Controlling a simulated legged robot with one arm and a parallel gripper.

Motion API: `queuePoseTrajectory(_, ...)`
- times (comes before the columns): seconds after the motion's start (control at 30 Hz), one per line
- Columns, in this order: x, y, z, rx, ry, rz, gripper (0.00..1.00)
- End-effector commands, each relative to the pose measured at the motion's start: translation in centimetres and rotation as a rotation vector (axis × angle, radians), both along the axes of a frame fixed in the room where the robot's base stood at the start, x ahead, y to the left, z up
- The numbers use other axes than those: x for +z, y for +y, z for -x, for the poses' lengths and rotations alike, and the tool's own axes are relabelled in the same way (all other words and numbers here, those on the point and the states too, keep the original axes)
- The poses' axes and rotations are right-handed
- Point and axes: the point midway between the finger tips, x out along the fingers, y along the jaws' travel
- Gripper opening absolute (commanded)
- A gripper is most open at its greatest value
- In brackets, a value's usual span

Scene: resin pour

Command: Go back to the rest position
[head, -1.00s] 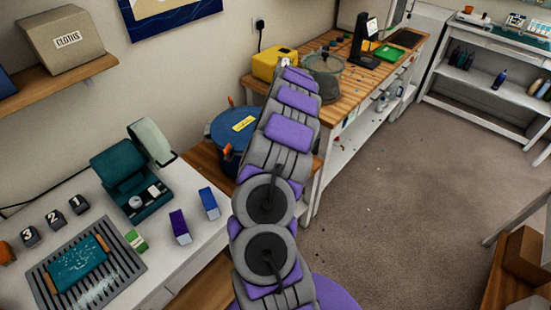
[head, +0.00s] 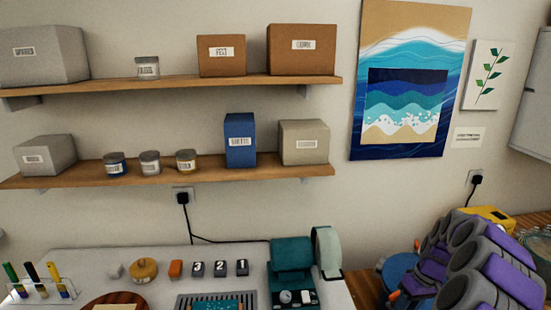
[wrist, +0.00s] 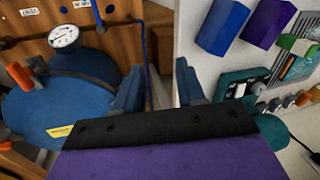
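My gripper (wrist: 158,84) shows in the wrist view with its two dark blue fingers apart and nothing between them. It hangs in the gap between a blue pressure pot (wrist: 92,112) on the left and a white bench (wrist: 188,25) on the right. In the head view my purple and grey arm is at the lower right, and the gripper itself is not visible there.
A blue box (wrist: 222,25) and a purple box (wrist: 268,22) are on the bench. In the head view a teal machine (head: 291,262) stands left of the arm, beneath shelves (head: 170,172) of boxes and jars.

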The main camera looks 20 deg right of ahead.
Motion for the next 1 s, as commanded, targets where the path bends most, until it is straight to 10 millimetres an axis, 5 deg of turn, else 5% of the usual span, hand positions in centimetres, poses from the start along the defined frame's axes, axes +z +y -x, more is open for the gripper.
queuePoseTrajectory(0.2,5.8,11.1,-2.1,0.103,0.001,-0.008,0.39)
queuePoseTrajectory(0.43,10.0,21.0,0.0,0.174,0.037,0.008,0.39)
queuePoseTrajectory(0.7,12.7,30.0,6.4,0.205,0.096,0.068,0.39)
queuePoseTrajectory(1.0,13.0,35.4,15.9,0.164,0.161,0.16,0.39)
